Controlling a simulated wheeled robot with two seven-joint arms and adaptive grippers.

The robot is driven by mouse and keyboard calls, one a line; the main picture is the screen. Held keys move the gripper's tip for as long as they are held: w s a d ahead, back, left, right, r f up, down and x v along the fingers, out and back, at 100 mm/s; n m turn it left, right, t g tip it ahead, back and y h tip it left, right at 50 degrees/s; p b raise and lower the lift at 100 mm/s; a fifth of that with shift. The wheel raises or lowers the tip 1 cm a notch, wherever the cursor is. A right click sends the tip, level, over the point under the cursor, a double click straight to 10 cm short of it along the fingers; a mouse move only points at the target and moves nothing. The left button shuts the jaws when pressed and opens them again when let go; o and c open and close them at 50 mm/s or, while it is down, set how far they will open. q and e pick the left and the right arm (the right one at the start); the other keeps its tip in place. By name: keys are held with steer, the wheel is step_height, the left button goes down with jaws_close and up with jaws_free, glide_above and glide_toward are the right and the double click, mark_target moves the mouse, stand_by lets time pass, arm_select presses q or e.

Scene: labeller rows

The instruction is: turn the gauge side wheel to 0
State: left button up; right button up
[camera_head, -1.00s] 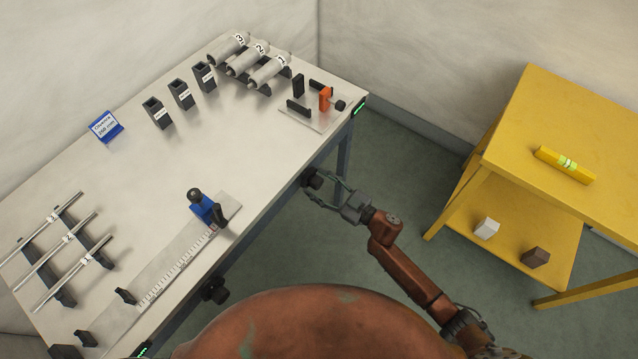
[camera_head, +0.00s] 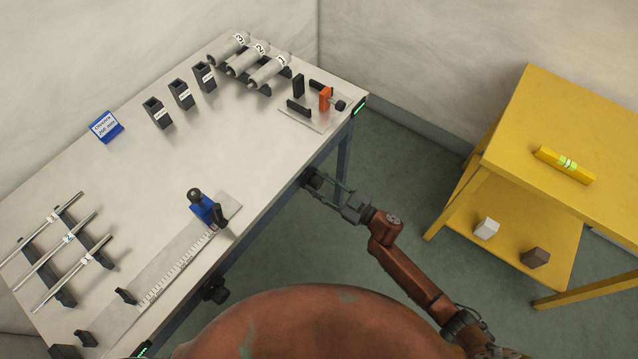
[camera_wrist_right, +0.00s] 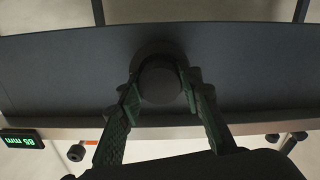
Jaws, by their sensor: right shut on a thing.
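The dark round side wheel (camera_head: 311,178) sits on the front side of the long table, below the gauge plate (camera_head: 296,117). The gauge plate carries an orange block (camera_head: 325,98) and dark posts. My right gripper (camera_head: 322,184) is at the wheel. In the right wrist view the wheel (camera_wrist_right: 160,82) lies between the two fingers of my right gripper (camera_wrist_right: 158,92), which are shut on it. A display with green digits in mm (camera_wrist_right: 21,139) shows upside down there. Its lit edge shows in the head view (camera_head: 360,106). My left gripper is out of view.
A second dark knob (camera_head: 215,290) is on the same table side, further left. A ruler rail with a blue stop (camera_head: 203,209) lies on the table. A yellow table (camera_head: 540,110) stands at the right. Floor between the tables is clear.

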steer(key=n, duration=0.8)
steer(key=shift+f+n+b, duration=0.1)
steer(key=shift+n+b, duration=0.2)
steer(key=shift+b, duration=0.05)
steer(key=n+b, duration=0.1)
steer(key=n, duration=0.4)
steer(key=shift+f, duration=0.1)
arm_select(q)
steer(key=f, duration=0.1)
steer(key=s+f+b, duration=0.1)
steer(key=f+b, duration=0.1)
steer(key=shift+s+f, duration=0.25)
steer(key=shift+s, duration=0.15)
arm_select(e)
steer(key=n, duration=0.4)
steer(key=shift+n, duration=0.3)
steer(key=o, duration=1.2)
steer(key=shift+c, duration=0.2)
